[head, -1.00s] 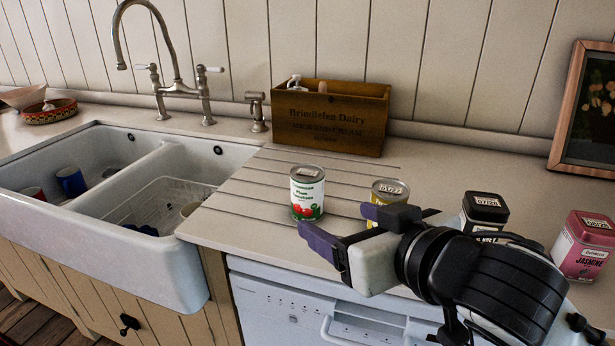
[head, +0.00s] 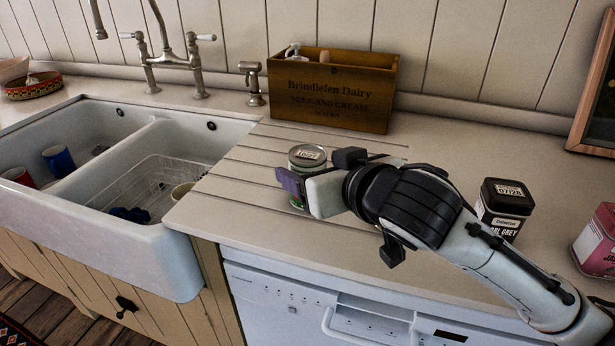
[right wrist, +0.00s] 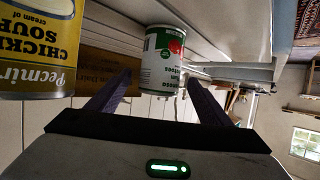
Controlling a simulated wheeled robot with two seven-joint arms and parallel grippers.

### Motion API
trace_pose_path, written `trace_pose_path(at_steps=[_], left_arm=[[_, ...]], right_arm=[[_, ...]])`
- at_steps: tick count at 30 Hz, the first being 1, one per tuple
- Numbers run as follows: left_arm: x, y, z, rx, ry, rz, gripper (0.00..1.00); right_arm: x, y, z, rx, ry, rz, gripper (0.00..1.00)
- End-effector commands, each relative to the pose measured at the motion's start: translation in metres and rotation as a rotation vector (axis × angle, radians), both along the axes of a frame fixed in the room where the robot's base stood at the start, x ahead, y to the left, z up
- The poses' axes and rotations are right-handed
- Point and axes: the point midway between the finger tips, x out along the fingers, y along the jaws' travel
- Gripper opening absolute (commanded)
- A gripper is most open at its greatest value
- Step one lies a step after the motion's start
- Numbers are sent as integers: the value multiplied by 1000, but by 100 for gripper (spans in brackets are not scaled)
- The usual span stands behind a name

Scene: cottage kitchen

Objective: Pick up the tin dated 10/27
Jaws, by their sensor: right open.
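The tin whose lid label seems to read 10/27 (head: 307,157) stands upright on the ribbed drainer part of the worktop. It is the white, green and red tomato tin, which also shows in the right wrist view (right wrist: 163,58), upside down there. My right gripper (head: 308,180) is open, low at the tin's near right side. One purple finger is in front of the tin; the other is hidden in the head view. In the wrist view the tin appears between the fingers; contact cannot be told. My left gripper is not in view.
A yellow chicken soup tin (right wrist: 38,50) is close beside the gripper, hidden in the head view. A black Earl Grey tin (head: 505,208) and a pink tin (head: 597,243) stand right. A wooden box (head: 335,92) is behind; the sink (head: 110,235) is left.

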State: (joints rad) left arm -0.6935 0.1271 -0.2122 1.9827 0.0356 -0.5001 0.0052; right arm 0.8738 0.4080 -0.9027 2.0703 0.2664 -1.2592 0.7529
Motion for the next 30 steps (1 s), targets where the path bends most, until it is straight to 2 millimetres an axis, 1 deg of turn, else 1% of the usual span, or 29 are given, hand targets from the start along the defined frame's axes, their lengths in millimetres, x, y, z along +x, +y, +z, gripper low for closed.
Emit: trace_pose_path(at_steps=[3,10,11,15,20,21,27,30], left_arm=[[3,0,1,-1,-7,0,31],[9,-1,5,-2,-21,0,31],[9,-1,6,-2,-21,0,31],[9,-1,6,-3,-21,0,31],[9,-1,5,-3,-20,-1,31],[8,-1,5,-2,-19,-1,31],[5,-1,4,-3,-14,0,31],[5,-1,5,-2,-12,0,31]], right_arm=[[9,4,-4,0,-1,-1,73],[10,5,-5,0,-1,0,73],[10,5,-5,0,-1,0,71],[10,4,-5,0,-1,0,48],[10,4,-5,0,-1,-1,20],[10,4,-3,2,-5,0,18],[10,4,-2,2,-5,0,18],[10,5,7,3,-6,1,18]])
